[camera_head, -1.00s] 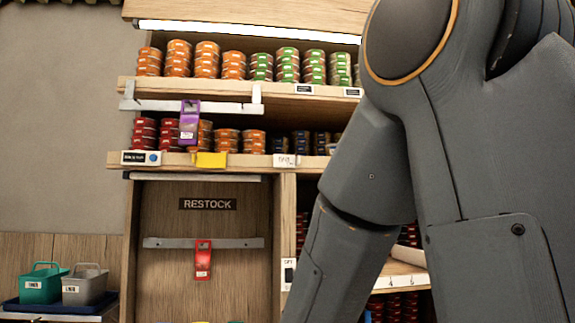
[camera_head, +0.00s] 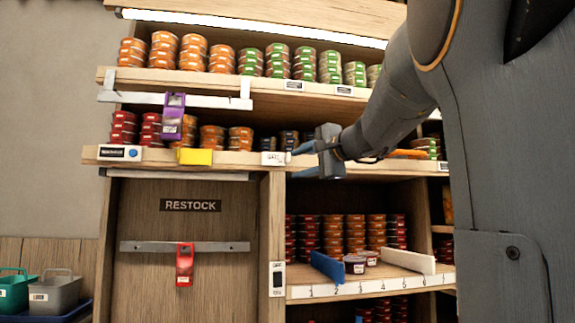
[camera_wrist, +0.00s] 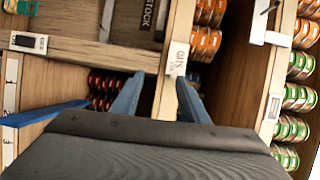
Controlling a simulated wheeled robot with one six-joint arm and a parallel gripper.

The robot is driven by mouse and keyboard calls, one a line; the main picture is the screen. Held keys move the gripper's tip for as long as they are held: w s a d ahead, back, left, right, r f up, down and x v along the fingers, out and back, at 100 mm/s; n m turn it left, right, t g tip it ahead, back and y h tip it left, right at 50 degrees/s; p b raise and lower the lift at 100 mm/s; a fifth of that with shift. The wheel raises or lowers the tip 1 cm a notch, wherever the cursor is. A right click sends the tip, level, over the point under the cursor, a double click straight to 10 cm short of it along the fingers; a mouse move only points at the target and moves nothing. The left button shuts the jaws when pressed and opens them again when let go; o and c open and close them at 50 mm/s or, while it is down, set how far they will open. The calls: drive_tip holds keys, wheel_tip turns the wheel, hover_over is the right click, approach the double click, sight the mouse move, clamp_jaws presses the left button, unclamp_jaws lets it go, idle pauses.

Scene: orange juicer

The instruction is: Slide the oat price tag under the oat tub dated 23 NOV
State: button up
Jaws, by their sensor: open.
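The oat price tag (camera_head: 273,158) is a small white card on the front edge of the middle shelf. It also shows in the wrist view (camera_wrist: 178,58), lettered like OATS, just beyond my fingertips. My gripper (camera_head: 303,161) is open and empty, its blue fingers pointing left toward the tag, with a gap between. In the wrist view my gripper (camera_wrist: 158,88) has the tag nearly in line with its right finger. No tub date is readable, so I cannot tell which tub is dated 23 NOV.
A numbered lower shelf (camera_head: 370,285) holds a few tubs (camera_head: 355,265) between a blue divider (camera_head: 327,267) and a white one (camera_head: 402,260). Tub stacks (camera_head: 187,130) fill the shelves above. A purple clip (camera_head: 173,115), yellow block (camera_head: 195,156) and red clip (camera_head: 185,265) are at left.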

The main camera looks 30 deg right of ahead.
sight(289, 162)
drive_tip(key=shift+t, duration=0.4)
drive_tip(key=w+r, duration=0.1)
drive_tip(key=w, duration=0.1)
drive_tip(key=w+r+p, duration=0.1)
drive_tip(key=w, duration=0.1)
drive_tip(key=w+r+p, duration=0.1)
drive_tip(key=w, duration=0.2)
drive_tip(key=shift+a, duration=0.1)
clamp_jaws()
drive_tip(key=shift+f, duration=0.1)
